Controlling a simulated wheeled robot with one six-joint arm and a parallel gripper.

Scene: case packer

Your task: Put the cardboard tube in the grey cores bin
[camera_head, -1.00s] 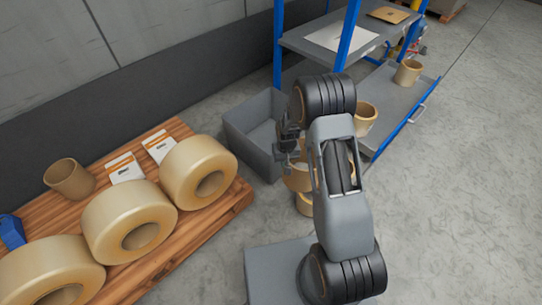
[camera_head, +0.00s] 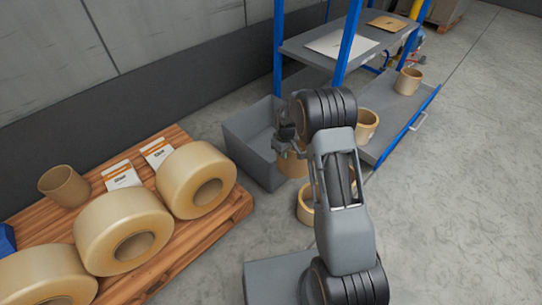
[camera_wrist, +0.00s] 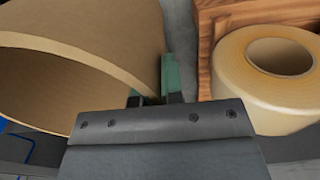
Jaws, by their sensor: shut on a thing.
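My gripper (camera_head: 286,142) is shut on the wall of a brown cardboard tube (camera_head: 292,165). In the wrist view the tube (camera_wrist: 95,45) fills the upper left, and its rim sits between the green-padded fingers (camera_wrist: 165,88). The grey bin (camera_head: 262,166) stands open on the floor, just left of and behind the held tube in the head view. The tube overlaps the bin's right side in the picture; I cannot tell its exact height or gap from the wall. The part of the bin's inside that shows looks empty.
A wooden pallet (camera_head: 222,228) at left carries several large tape rolls (camera_head: 122,222), white cartons and another brown tube (camera_head: 64,186). A tan ring (camera_head: 306,210) lies on the floor below my arm. A blue-posted shelf (camera_head: 345,45) at right holds more tan tubes (camera_head: 408,80).

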